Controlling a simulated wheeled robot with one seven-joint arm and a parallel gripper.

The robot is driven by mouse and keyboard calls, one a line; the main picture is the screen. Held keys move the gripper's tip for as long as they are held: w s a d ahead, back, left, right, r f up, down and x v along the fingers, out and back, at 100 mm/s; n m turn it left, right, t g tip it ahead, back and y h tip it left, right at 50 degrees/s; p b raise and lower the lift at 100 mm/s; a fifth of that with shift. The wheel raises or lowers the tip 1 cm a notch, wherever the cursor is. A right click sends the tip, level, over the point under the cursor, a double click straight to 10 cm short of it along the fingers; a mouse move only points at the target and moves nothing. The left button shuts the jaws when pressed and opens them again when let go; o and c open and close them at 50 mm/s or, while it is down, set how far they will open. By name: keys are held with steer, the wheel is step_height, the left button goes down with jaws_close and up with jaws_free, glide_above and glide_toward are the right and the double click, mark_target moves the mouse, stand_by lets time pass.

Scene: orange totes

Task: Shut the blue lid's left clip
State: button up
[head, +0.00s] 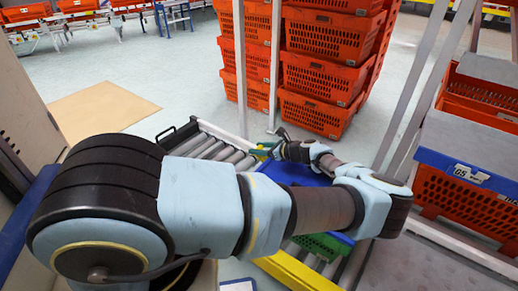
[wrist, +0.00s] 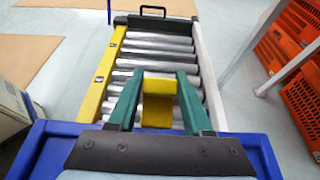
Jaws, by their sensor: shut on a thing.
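The blue lid (head: 290,172) lies under my arm in the head view, on a green crate (head: 322,246). Its blue edge also shows at the bottom left of the wrist view (wrist: 42,148). My gripper (wrist: 160,78) has green fingers on either side of a yellow clip (wrist: 156,115) at the lid's far edge. It is shut on this clip. In the head view my gripper (head: 262,151) is small and partly hidden. The lid's middle is hidden behind my wrist, and I cannot tell how far the clip is folded.
A roller conveyor (wrist: 158,50) with a yellow side rail (wrist: 104,75) runs beyond the lid. A white post (wrist: 288,72) and orange totes (wrist: 285,45) stand to the right. Stacked orange totes (head: 325,75) rise behind.

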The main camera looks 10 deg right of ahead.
jaws_close()
